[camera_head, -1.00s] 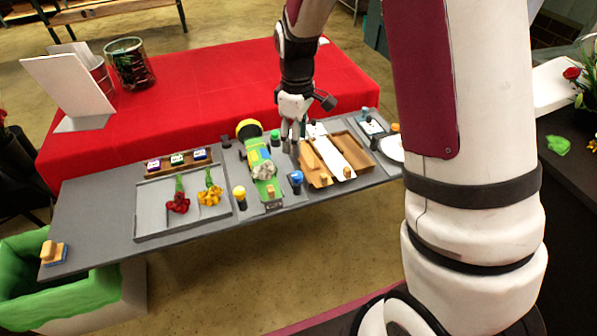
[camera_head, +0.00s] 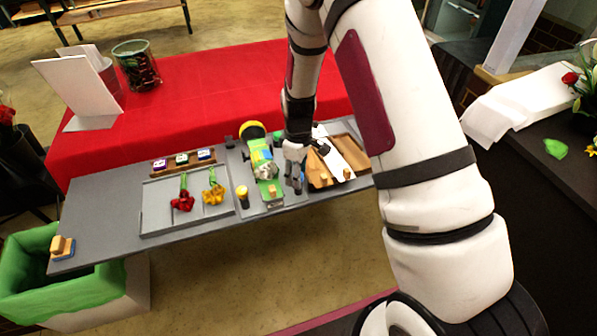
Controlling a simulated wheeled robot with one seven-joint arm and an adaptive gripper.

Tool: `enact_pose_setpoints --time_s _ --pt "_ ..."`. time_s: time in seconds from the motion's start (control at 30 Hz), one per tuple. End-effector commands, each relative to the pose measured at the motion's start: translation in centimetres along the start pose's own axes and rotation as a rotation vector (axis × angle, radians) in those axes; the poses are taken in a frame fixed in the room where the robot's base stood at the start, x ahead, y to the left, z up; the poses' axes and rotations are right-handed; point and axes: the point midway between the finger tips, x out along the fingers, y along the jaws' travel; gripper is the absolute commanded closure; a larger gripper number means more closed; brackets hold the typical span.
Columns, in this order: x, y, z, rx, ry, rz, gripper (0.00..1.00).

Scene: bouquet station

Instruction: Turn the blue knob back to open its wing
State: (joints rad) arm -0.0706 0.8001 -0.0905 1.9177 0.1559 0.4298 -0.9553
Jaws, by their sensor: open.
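My gripper (camera_head: 293,186) is open and points down at the front part of the grey station board, just right of the green board. The blue knob is hidden now, behind or between my gripper's fingers, so I cannot tell whether they touch it. A yellow knob (camera_head: 242,192) stands upright left of the green board (camera_head: 268,187), which carries a silvery bundle. A brown wooden tray (camera_head: 352,150) with a white strip lies right of my gripper. I cannot tell which part is the blue knob's wing.
A grey tray (camera_head: 152,212) holds a red flower (camera_head: 182,203) and a yellow flower (camera_head: 213,196). A small rack (camera_head: 158,171) of labelled blocks stands behind it. A wooden block (camera_head: 62,246) sits at the left end. A green-lined bin (camera_head: 25,290) stands below.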

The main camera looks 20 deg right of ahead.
Motion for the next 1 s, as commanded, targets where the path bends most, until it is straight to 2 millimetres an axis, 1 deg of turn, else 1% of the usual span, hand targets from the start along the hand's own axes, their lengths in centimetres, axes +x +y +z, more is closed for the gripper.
enact_pose_setpoints --time_s 0.13,0.33,0.57,0.73,0.87,1.0 --pt "-0.01 0.00 -0.01 0.000 0.000 0.000 0.54" --pt "-0.02 -0.01 0.00 0.000 0.000 0.000 0.99" --pt "-0.02 -0.01 0.00 0.006 0.000 -0.001 1.00" --pt "-0.01 -0.01 -0.01 0.046 0.000 -0.001 1.00" --pt "0.01 -0.02 -0.03 0.112 0.000 -0.001 1.00" --pt "0.04 -0.04 -0.03 0.217 -0.001 -0.002 1.00"
